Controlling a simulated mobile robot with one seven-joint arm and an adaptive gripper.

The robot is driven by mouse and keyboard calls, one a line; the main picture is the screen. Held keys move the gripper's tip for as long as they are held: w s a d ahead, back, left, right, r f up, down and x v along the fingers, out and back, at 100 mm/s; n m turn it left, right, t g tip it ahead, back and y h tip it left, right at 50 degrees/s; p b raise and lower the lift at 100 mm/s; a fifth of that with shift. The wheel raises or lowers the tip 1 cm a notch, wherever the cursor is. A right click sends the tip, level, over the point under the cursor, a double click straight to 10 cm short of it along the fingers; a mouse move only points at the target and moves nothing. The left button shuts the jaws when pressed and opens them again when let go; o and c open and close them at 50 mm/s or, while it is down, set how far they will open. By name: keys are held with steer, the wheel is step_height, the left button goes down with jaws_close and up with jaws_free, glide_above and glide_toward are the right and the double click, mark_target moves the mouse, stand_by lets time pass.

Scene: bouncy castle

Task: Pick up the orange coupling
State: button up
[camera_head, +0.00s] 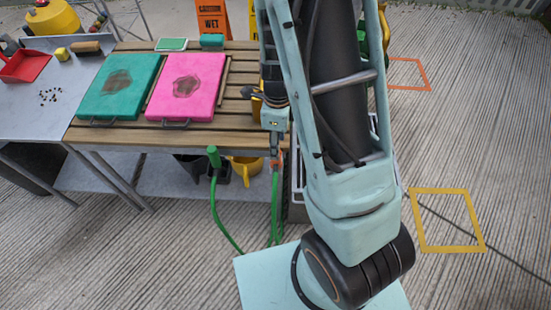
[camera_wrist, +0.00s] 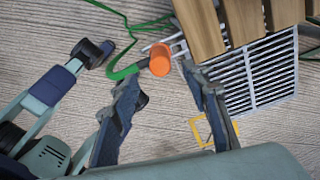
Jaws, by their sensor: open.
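The orange coupling (camera_wrist: 160,60) shows in the wrist view as a short orange cylinder seen nearly end-on, at the end of a green hose (camera_wrist: 122,72). My gripper (camera_wrist: 158,77) is open, with one finger on each side of the coupling in the picture.
The slatted wooden bench (camera_head: 150,135) stands close beside my gripper, with a teal pad (camera_head: 103,90) and a pink pad (camera_head: 205,75) on it. A white grate (camera_wrist: 262,75) lies by the hose. A green hose end (camera_head: 213,157) rises near the bench front.

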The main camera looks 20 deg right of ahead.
mark_target(276, 165)
steer(key=shift+w+f, duration=0.1)
steer(key=shift+f, duration=3.05)
steer(key=shift+c, duration=0.6)
jaws_close()
